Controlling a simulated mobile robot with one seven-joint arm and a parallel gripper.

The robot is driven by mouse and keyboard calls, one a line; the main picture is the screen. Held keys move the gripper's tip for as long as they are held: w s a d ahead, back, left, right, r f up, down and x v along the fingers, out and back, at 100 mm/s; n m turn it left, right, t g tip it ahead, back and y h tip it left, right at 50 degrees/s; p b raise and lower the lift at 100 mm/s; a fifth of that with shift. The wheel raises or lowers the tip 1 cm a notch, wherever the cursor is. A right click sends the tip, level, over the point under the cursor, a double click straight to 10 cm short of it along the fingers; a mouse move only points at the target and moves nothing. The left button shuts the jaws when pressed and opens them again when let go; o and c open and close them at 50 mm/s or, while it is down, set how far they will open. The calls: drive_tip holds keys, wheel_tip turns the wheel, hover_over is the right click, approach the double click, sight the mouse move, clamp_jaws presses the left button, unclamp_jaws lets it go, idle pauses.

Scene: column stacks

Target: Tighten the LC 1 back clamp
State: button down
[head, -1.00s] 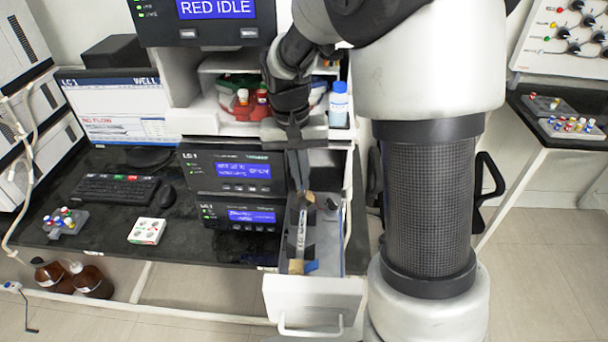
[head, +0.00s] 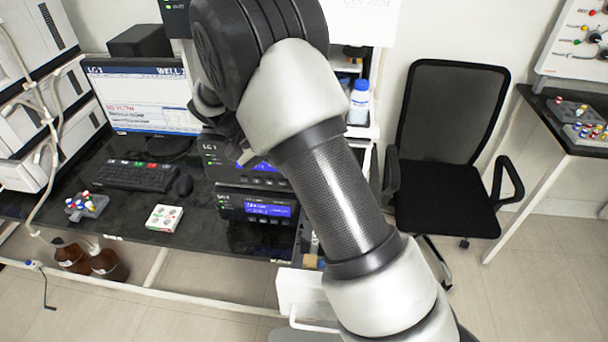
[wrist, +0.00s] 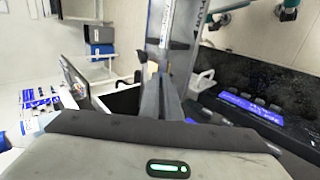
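The LC 1 stack shows in the head view as black modules (head: 228,205) with blue displays, partly covered by my arm. In the wrist view, a black module face (wrist: 235,100) with blue displays lies to the right. My gripper (wrist: 160,75) shows in the wrist view with its grey fingers close together, beside a long grey upright piece (wrist: 182,40) that bears small lettering. I cannot tell whether the fingers grip it. In the head view my gripper is hidden behind my arm. I cannot make out the back clamp; small teal and dark fittings (wrist: 288,10) show at the upper right.
An open white drawer (head: 300,292) juts out below the stack, close to my arm. A keyboard (head: 135,175), vial rack (head: 86,206) and small box (head: 164,218) are on the bench. A black chair (head: 445,150) stands right.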

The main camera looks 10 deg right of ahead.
drive_tip(key=shift+a, duration=0.1)
idle(0.4)
drive_tip(key=c, duration=2)
unclamp_jaws()
drive_tip(key=v, duration=1.7)
drive_tip(key=shift+a, duration=0.3)
drive_tip(key=shift+f, duration=0.15)
